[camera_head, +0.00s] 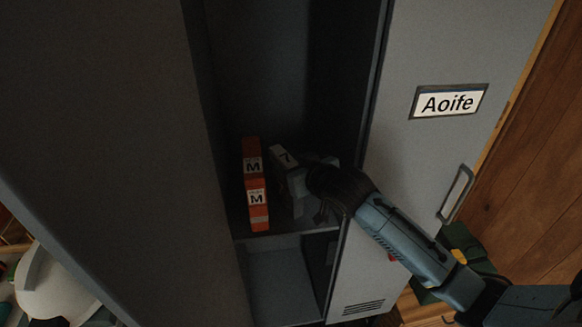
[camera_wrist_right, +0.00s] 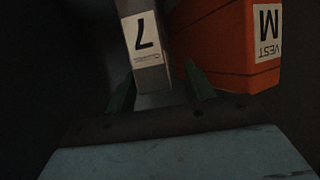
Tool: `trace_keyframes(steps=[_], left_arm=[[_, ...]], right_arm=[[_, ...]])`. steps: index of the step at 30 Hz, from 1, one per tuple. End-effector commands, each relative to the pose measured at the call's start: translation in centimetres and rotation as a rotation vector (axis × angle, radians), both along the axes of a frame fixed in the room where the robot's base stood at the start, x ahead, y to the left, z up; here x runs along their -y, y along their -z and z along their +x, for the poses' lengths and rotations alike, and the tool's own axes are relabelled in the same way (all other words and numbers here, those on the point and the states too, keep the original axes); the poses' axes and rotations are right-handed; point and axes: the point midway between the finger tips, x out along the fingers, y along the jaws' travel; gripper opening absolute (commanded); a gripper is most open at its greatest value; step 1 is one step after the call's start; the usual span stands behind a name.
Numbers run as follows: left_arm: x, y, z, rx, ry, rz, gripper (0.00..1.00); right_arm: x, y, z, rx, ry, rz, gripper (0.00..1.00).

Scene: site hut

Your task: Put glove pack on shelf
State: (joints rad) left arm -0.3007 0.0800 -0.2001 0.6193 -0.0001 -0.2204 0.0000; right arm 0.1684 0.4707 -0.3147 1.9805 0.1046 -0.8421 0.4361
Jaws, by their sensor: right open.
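My right gripper (camera_head: 297,184) reaches into the locker from the right. It is open, with one finger on each side of the pack's near end; I cannot tell whether they touch it. My right gripper's fingertips (camera_wrist_right: 160,88) show in the wrist view too. The pack's lower part is partly hidden in the head view. My left gripper is not in view.
The open locker door (camera_head: 420,150) labelled Aoife is on the right. A white helmet (camera_head: 55,285) lies outside at lower left. The locker interior is dark.

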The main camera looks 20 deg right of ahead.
Motion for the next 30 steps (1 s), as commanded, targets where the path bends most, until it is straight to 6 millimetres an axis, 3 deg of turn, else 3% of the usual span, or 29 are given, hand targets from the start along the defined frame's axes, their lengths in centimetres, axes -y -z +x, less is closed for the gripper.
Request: trace_keyframes(steps=[15, 21, 30], left_arm=[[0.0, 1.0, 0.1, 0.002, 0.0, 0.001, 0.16], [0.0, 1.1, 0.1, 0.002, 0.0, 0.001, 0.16], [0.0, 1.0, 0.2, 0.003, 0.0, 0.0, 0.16]], right_arm=[[1.2, -3.3, -8.3, 0.0, 0.0, -0.001, 0.53], [1.3, -3.9, -9.7, 0.0, 0.0, -0.001, 0.53], [1.3, -4.0, -9.8, 0.0, 0.0, 0.0, 0.53]])
